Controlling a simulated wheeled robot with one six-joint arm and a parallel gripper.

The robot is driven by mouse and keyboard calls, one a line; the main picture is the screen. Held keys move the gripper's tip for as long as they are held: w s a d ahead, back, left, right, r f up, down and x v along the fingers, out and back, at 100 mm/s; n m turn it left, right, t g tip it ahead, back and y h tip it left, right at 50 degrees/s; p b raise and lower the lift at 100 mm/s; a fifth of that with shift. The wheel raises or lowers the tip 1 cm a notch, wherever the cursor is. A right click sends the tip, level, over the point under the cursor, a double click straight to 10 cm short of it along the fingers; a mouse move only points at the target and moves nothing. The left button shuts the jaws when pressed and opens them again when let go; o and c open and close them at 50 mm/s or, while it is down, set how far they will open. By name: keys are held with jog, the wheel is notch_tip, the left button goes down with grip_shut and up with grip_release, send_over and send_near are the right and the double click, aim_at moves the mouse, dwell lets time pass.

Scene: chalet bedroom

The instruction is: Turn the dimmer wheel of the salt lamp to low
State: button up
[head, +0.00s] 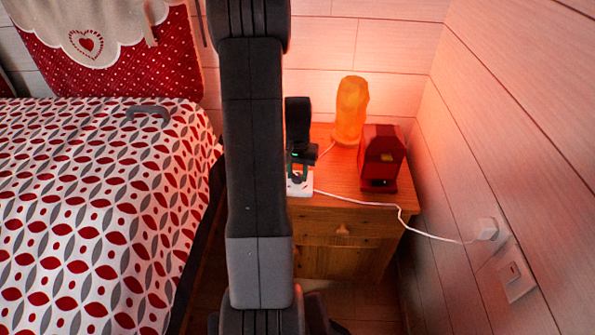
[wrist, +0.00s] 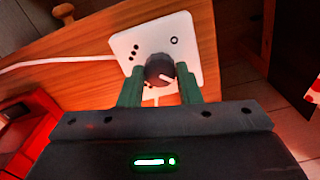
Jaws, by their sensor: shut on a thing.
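The salt lamp (head: 350,108) glows orange on the bedside table. Its dimmer is a white plate (wrist: 188,50) with a round dark wheel (wrist: 158,66), lying at the table's front left edge; the plate also shows in the head view (head: 300,189). The plate bears an open circle on one side and several dots on the other. The wheel's white pointer line points to the lower right in the wrist view. My gripper (wrist: 160,80) has its green fingers on either side of the wheel and is shut on it. In the head view my gripper (head: 300,168) is partly hidden.
A red box-like object (head: 382,155) stands on the bedside table (head: 330,215), right of the dimmer. A white cord (head: 365,203) runs across the table to a wall plug (head: 485,229). The bed (head: 90,210) is on the left, the wooden wall on the right.

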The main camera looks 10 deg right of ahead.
aim_at(297, 175)
dwell(0.3)
jog(key=o, duration=1)
notch_tip(297, 175, up, 14)
jog(key=p, duration=0.3)
jog(key=shift+f, duration=0.1)
notch_tip(297, 175, down, 14)
jog(key=b, duration=0.3)
